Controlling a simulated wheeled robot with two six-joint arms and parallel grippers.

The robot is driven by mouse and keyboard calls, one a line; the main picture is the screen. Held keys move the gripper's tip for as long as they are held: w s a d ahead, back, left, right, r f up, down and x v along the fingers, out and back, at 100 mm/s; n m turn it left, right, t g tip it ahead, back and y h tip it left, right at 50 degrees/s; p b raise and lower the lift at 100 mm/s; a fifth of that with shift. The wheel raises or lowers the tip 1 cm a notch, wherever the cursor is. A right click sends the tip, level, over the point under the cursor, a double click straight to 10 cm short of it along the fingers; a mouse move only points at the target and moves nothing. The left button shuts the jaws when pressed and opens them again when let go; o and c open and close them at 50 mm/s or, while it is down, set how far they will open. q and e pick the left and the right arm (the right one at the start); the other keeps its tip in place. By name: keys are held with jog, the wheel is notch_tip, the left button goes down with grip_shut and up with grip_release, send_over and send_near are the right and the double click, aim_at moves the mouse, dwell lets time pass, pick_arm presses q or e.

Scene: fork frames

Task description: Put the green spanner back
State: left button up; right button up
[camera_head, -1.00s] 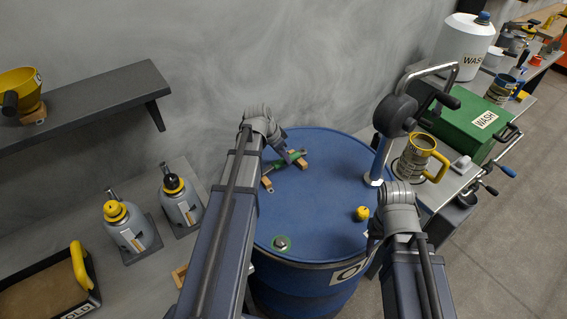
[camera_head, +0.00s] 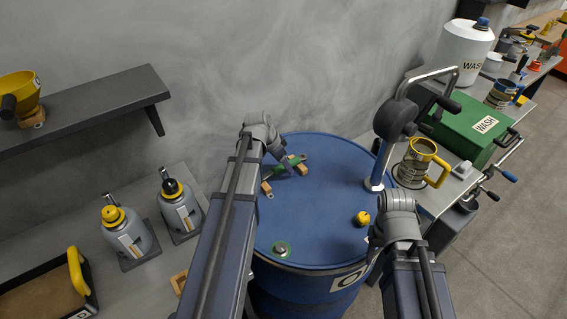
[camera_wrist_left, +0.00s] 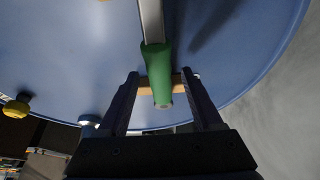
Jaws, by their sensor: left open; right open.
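The green spanner (camera_head: 292,167) lies on two small wooden blocks at the back of the blue drum's lid (camera_head: 325,205). In the left wrist view its green handle (camera_wrist_left: 157,72) points toward me, its end over a wooden block (camera_wrist_left: 172,85), with the pale metal shaft beyond. My left gripper (camera_head: 281,155) is open above the handle, its fingers (camera_wrist_left: 160,85) on either side of the handle's end in that view. I cannot tell whether they touch it. My right gripper (camera_head: 371,262) is at the drum's right front edge, partly hidden by its own wrist, and holds nothing visible.
A blue post with a dark head (camera_head: 394,117) rises at the right edge. A mug (camera_head: 413,165) and green box (camera_head: 468,125) stand right; bottle jacks (camera_head: 128,232) stand left. The lid's middle is clear.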

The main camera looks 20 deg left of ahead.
aim_at(274, 168)
pick_arm(q)
jog(key=p+v, duration=0.4)
jog(key=v, duration=0.1)
jog(key=p+v, duration=0.2)
jog(key=v, duration=0.1)
jog(key=shift+s+a+f, duration=0.15)
jog(key=shift+a, duration=0.1)
jog(key=shift+f, duration=0.1)
jog(key=s+d+g+y, duration=0.1)
jog(key=s+d, duration=0.4)
jog(key=d, duration=0.4)
jog(key=s+d+f+n+g+y, duration=0.1)
jog(key=s+d, duration=0.5)
jog(key=d, duration=0.2)
jog(key=s+d+n+g+y, duration=0.1)
jog(key=s+d+g, duration=0.1)
jog(key=s+d, duration=0.3)
jog(key=d, duration=0.4)
jog(key=shift+s+d+f+y, duration=0.25)
jog(key=shift+s+d+y, duration=0.05)
jog(key=shift+s+d, duration=0.05)
